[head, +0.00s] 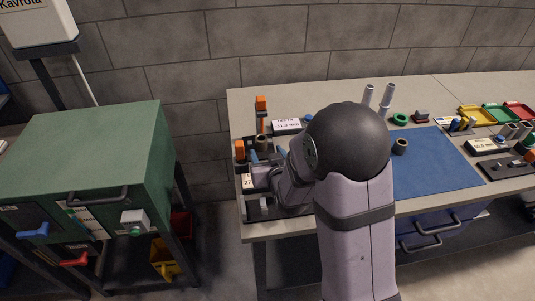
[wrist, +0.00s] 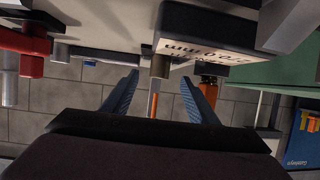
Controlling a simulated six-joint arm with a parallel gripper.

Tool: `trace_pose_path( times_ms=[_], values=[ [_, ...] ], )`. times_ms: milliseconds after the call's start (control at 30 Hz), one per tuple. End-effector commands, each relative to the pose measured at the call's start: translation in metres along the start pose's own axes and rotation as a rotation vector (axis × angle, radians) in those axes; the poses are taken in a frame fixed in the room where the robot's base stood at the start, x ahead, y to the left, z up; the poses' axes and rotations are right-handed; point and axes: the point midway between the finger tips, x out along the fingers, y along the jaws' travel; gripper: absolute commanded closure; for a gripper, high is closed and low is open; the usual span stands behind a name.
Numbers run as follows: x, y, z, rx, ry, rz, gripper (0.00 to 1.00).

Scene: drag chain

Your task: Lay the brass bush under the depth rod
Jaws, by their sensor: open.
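A short brownish cylinder (head: 261,143), which looks like the brass bush, stands by the orange-topped posts at the left end of the bench. A similar brownish ring (head: 400,146) sits on the blue mat; I cannot tell for certain which is the bush. An orange-topped upright (head: 261,103), perhaps the depth rod, rises behind the left cylinder. In the wrist view, which is upside down, my gripper (wrist: 159,78) is open. A grey-brown cylinder (wrist: 160,62) shows between its blue fingers; contact is not visible. My arm hides much of the left bench in the head view.
A depth readout (head: 286,125) and a second orange-topped post (head: 239,149) stand close to the gripper. A large label block (wrist: 210,32) is beside the right finger in the wrist view. The blue mat (head: 440,170) is mostly clear. A green cabinet (head: 90,150) stands left.

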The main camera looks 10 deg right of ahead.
Motion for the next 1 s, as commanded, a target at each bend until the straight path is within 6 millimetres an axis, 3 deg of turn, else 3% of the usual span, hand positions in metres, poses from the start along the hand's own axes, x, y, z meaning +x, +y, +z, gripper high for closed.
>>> trace_pose_path(
  times_ms=[600,1000],
  values=[
    [0.059,0.0,-0.001,-0.001,-0.001,0.0,0.47],
    [0.072,0.0,0.0,-0.001,-0.001,0.0,0.47]
  ],
)
